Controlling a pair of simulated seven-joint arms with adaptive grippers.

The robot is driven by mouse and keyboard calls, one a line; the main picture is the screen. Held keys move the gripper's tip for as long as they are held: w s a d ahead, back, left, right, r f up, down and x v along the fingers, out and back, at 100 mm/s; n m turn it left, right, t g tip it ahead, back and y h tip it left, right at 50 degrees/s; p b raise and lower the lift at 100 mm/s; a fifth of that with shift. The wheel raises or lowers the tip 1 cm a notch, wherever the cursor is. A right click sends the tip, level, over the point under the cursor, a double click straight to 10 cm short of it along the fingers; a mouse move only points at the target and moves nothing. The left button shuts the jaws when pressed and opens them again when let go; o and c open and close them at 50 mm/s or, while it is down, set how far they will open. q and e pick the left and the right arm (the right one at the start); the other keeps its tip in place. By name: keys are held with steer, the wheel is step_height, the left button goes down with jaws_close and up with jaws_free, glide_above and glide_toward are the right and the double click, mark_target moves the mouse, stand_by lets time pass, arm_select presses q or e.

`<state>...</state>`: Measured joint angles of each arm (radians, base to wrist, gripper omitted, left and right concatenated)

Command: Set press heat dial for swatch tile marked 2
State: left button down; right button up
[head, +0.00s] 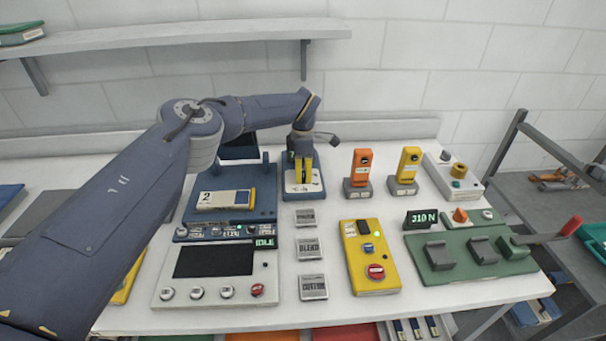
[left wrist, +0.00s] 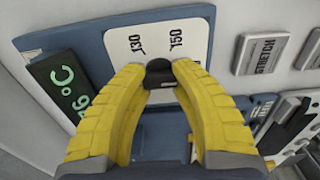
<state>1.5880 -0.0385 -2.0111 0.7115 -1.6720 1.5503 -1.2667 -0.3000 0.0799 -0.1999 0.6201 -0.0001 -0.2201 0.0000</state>
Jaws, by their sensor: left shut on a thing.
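The heat dial is a small black knob (left wrist: 160,72) on a white scale plate (left wrist: 125,42) marked 130 and 150 in the left wrist view. My left gripper (head: 303,182) has its yellow fingers pointing down at this panel (head: 290,190) in the head view. In the left wrist view the fingertips (left wrist: 164,78) are closed around the knob. The fingers hide part of the scale, and the pointer cannot be made out. A green display (left wrist: 68,88) shows a partly cut-off reading ending in 6 °C. The tile marked 2 (head: 218,200) lies on the blue press (head: 262,208). My right gripper is not in view.
Small grey label plates (head: 308,249) stand right of the press; one reads STRETCH in the left wrist view (left wrist: 262,54). A dark-screened console (head: 213,262) is in front. Orange (head: 361,165) and yellow (head: 407,163) handheld devices, a yellow box (head: 368,258) and a green fixture (head: 440,265) stand further right.

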mark_target(303, 173)
arm_select(q)
steer(key=c, duration=0.9)
jaws_free()
steer(key=shift+r, duration=0.1)
step_height(303, 173, up, 12)
steer(key=shift+f, duration=0.1)
